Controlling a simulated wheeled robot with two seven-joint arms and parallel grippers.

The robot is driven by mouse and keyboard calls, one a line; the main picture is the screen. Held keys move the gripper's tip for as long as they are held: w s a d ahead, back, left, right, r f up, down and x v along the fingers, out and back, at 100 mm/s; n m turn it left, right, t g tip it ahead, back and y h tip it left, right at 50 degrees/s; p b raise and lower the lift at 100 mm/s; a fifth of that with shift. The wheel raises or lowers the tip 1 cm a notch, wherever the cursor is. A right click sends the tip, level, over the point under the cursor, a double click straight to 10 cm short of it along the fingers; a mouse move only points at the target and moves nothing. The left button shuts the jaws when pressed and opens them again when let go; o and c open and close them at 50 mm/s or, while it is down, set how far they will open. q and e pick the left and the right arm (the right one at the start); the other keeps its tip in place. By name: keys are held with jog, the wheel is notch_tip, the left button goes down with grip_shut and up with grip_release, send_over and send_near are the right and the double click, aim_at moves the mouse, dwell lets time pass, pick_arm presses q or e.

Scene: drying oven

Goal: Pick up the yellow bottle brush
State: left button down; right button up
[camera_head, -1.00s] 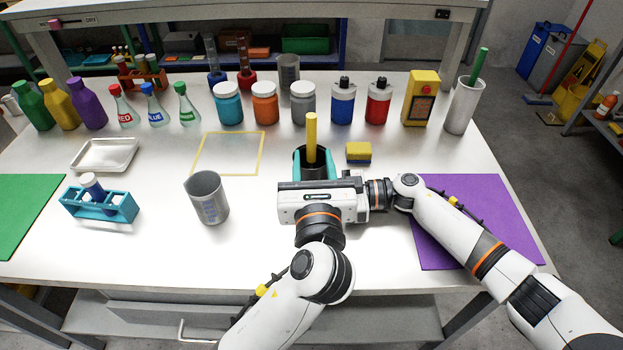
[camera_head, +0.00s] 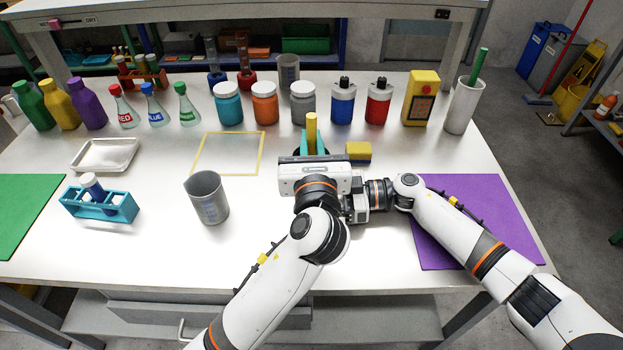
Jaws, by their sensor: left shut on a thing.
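The yellow bottle brush (camera_head: 311,124) shows as an upright yellow handle near the middle of the table. Its lower part is hidden behind my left gripper. My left gripper (camera_head: 312,143) has its teal fingers closed together around the handle, with the white gripper body in front. A dark thing around the brush's base is mostly hidden by that body. My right gripper (camera_head: 357,205) is just right of my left wrist and partly behind it. Its fingers are hidden, so I cannot tell whether it is open.
A yellow-and-blue sponge (camera_head: 358,152) lies close to the right of the brush. Several jars and bottles stand in a row behind. A grey beaker (camera_head: 207,197) and a teal tube rack (camera_head: 100,205) stand to the left. A purple mat (camera_head: 470,225) lies under my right arm.

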pick_arm(q)
notch_tip(320, 180, up, 18)
dwell(0.6)
pick_arm(e)
jog(key=o, duration=0.8)
jog(key=shift+d, duration=0.1)
